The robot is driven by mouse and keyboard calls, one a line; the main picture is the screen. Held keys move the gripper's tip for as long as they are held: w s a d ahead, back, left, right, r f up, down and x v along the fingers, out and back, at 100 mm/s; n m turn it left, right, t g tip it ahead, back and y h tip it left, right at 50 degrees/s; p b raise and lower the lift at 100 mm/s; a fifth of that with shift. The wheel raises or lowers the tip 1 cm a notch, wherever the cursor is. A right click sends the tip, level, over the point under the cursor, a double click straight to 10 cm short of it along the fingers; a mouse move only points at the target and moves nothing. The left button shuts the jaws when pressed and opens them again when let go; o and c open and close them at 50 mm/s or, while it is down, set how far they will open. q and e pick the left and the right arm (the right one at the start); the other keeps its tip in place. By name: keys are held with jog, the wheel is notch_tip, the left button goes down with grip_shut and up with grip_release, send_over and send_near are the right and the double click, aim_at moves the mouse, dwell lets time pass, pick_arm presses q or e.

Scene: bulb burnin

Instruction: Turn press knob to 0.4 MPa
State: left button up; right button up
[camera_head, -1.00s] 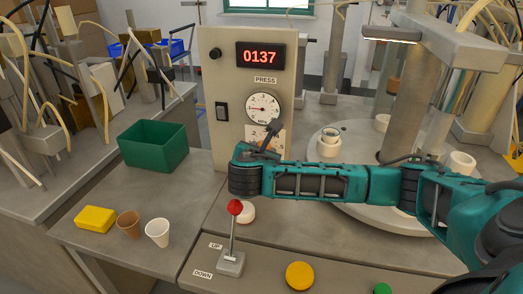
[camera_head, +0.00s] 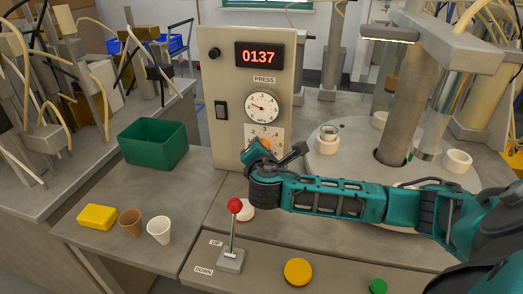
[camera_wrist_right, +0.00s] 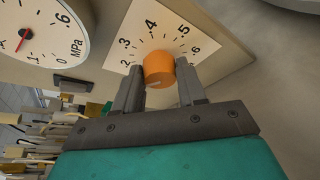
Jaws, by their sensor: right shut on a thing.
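The orange press knob (camera_wrist_right: 159,69) sits on a white dial plate (camera_wrist_right: 122,47) marked .2 to .6, seen tilted in the right wrist view. My right gripper (camera_wrist_right: 160,82) is shut on the knob, one finger on each side. A small pale mark shows on the knob's near face; I cannot tell which number it points to. In the head view my right gripper (camera_head: 257,152) is at the plate (camera_head: 265,131), hiding most of the knob. The round MPa gauge (camera_head: 262,107) above it has a red needle pointing up-left. My left gripper is not in view.
A red-topped lever (camera_head: 234,206), yellow button (camera_head: 298,271) and green button (camera_head: 378,286) are below my arm. A green bin (camera_head: 150,146) and two cups stand left.

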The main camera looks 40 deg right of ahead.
jog(key=shift+f, duration=0.1)
dwell(0.3)
jog(key=o, duration=1)
jog(key=shift+o, duration=0.2)
jog(key=shift+s+a, duration=0.1)
jog(key=v, duration=1.2)
jog(key=shift+s+r, duration=0.2)
jog(key=shift+s, duration=0.1)
jog(key=shift+a, duration=0.15)
